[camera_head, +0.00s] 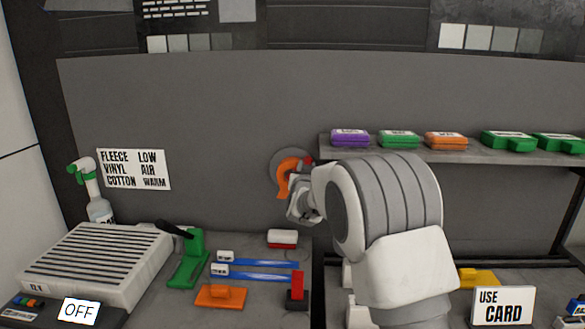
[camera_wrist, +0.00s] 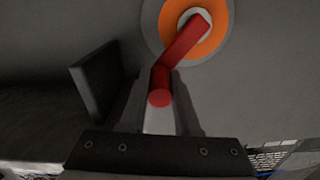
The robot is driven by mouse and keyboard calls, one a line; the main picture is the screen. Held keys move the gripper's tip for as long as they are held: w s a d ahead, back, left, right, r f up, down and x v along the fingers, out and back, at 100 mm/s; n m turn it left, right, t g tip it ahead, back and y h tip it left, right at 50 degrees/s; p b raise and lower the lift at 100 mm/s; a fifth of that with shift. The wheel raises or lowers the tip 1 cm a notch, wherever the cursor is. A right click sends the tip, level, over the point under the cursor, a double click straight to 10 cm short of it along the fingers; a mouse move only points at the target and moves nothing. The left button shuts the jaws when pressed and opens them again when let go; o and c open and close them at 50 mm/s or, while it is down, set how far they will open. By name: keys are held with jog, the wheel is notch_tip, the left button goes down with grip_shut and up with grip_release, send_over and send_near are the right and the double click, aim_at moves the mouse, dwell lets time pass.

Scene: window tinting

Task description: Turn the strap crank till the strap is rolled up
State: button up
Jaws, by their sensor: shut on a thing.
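The strap crank is mounted on the grey back panel. Its round grey and orange reel (camera_head: 284,170) shows partly behind my arm in the head view. The wrist view shows the orange disc (camera_wrist: 222,38) at the top, with a red crank arm (camera_wrist: 184,42) slanting down to a round red knob (camera_wrist: 159,98). My gripper (camera_wrist: 160,108) is shut on the knob, with a finger on each side of it. In the head view my gripper (camera_head: 300,207) is just below the reel, and my arm hides part of this area. I cannot tell how much strap is wound.
A shelf (camera_head: 480,150) with several coloured blocks runs to the right. Below are a green clamp-like tool (camera_head: 190,258), blue strips (camera_head: 260,273), an orange block (camera_head: 220,295) and a slatted box (camera_head: 95,260). A dark plate (camera_wrist: 98,80) stands left of my fingers in the wrist view.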

jog(key=shift+a, duration=0.1)
jog(key=a+n+p, duration=0.2)
jog(key=a+r+n+p, duration=0.1)
jog(key=n+p, duration=0.1)
jog(key=p, duration=0.1)
jog(key=a+r+n+p, duration=0.1)
jog(key=a+n+p, duration=0.1)
jog(key=n, duration=0.1)
jog(key=shift+a, duration=0.3)
jog(key=o, duration=1.1)
jog(key=shift+s, duration=0.1)
jog(key=shift+s+d+b, duration=0.1)
jog(key=shift+s+b, duration=1.05)
jog(key=shift+s, duration=3.8)
